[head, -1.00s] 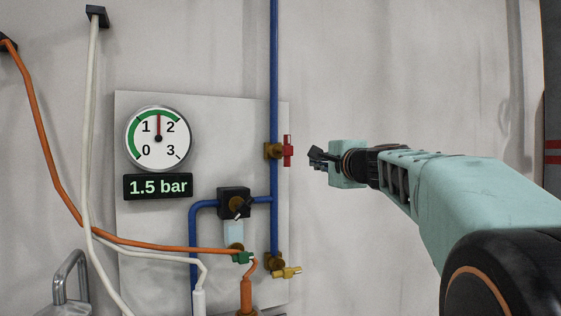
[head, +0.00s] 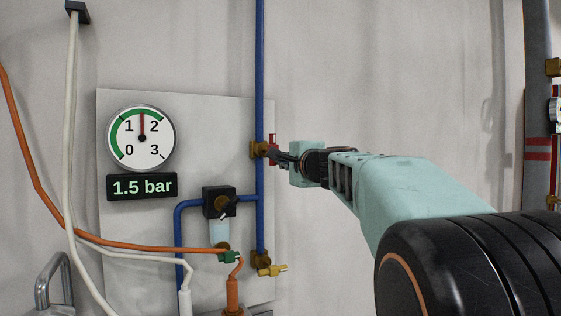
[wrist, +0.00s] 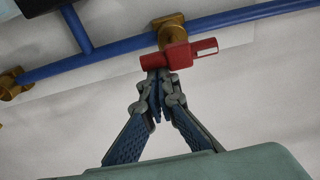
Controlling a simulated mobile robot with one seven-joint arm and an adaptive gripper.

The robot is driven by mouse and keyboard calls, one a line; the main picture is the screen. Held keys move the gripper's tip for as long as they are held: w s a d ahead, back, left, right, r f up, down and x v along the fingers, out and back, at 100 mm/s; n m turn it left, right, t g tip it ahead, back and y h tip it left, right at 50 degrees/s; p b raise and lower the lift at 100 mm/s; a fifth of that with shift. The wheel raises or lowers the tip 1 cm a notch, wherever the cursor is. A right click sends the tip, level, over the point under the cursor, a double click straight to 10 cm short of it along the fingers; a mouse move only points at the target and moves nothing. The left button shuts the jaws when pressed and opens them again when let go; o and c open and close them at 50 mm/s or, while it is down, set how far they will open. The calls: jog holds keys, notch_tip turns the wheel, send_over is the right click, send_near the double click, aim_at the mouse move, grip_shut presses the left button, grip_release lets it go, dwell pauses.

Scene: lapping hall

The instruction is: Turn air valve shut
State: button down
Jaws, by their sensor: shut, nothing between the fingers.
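The air valve is a brass body (head: 258,149) on the vertical blue pipe, with a red handle (head: 273,143) on its right side. In the wrist view the red handle (wrist: 180,56) lies across the top of my fingers, with the brass body (wrist: 170,24) behind it. My gripper (head: 280,158) is at the handle in the head view, partly covering it. In the wrist view my gripper (wrist: 157,76) has its fingertips together at the handle's near side, with nothing between them. I cannot tell whether they touch it.
A round gauge (head: 142,138) points between 1 and 2, above a display (head: 142,187) reading 1.5 bar.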

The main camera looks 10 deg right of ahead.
jog(key=shift+a+f+m+p, duration=0.1)
jog(key=shift+a+m+p, duration=0.1)
jog(key=shift+m+p, duration=0.65)
jog(key=a+m+p, duration=0.1)
jog(key=m+p, duration=0.2)
jog(key=m, duration=0.1)
jog(key=s+a+m+g+y+p, duration=0.1)
jog(key=m+p, duration=0.2)
jog(key=m, duration=0.2)
jog(key=a+r+m+g+p, duration=0.1)
jog(key=a+m+p, duration=0.1)
jog(key=m+p, duration=0.1)
jog(key=shift+s+m+y+p, duration=0.2)
jog(key=shift+m+y+p, duration=0.15)
jog(key=shift+m, duration=0.5)
jog(key=shift+a, duration=0.1)
dwell(0.4)
